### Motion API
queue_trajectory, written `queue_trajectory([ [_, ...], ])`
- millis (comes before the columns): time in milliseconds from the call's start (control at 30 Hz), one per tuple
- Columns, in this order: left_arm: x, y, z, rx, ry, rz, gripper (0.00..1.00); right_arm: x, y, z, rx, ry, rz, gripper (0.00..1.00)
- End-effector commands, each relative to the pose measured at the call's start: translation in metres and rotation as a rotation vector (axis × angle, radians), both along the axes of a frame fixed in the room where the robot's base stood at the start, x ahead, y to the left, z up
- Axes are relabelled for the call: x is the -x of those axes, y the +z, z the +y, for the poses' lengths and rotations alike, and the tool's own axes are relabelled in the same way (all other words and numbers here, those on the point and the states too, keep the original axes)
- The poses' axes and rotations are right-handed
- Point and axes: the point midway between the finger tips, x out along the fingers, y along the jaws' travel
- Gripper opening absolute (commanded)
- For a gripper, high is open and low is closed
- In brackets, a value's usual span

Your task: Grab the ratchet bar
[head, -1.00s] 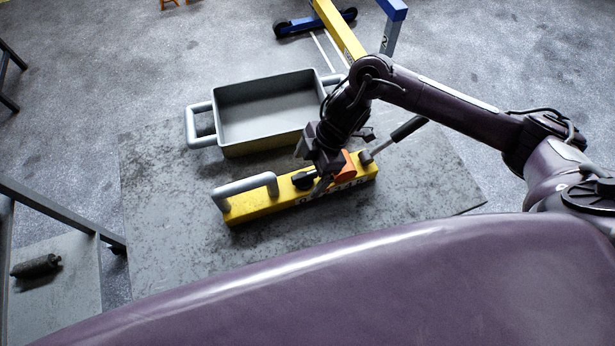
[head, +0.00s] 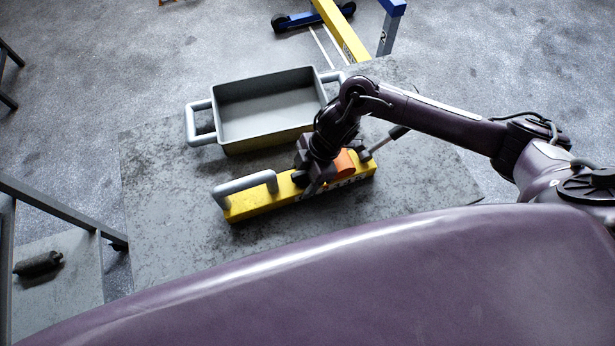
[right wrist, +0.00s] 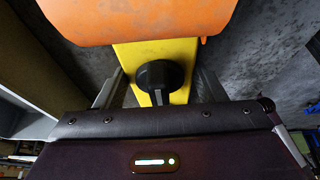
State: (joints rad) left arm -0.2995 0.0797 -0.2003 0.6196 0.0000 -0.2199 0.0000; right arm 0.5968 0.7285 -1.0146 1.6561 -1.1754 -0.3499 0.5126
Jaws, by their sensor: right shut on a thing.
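A long yellow bar (head: 285,203) lies on the grey mat, with a grey loop handle (head: 243,185) on its left end and an orange part (head: 344,164) further right. I take it to be the ratchet bar. A thin rod with a dark grip (head: 385,142) sticks out beyond its right end, partly hidden by my arm. My right gripper (head: 312,188) is down at the bar's middle, shut on it. In the right wrist view the fingers (right wrist: 162,88) stand on either side of the yellow body and its black knob (right wrist: 158,77). My left gripper is not in view.
A grey tray with side handles (head: 198,125) stands just behind the bar. A metal frame (head: 70,218) and a dark cylinder (head: 38,263) are at the left. A yellow and blue stand (head: 340,30) is at the back. The mat (head: 165,235) is clear around the bar's left end.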

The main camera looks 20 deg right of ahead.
Motion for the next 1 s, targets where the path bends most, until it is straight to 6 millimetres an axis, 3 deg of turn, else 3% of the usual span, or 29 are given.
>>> queue_trajectory([
  [33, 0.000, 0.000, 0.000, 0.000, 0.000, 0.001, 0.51, 0.000, 0.000, 0.000, 0.000, 0.000, 0.000, 0.26],
  [233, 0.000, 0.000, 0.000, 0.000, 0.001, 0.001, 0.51, 0.000, 0.000, 0.000, 0.000, 0.000, 0.000, 0.00],
  [667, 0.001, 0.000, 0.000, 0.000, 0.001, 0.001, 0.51, -0.002, 0.010, 0.001, -0.004, 0.001, -0.006, 0.00],
  [867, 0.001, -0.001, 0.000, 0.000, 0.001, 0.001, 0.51, -0.002, 0.033, 0.001, -0.004, 0.002, -0.008, 0.00],
  [1000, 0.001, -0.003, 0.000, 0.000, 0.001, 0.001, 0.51, -0.003, 0.062, 0.001, -0.003, 0.003, -0.012, 0.00],
])
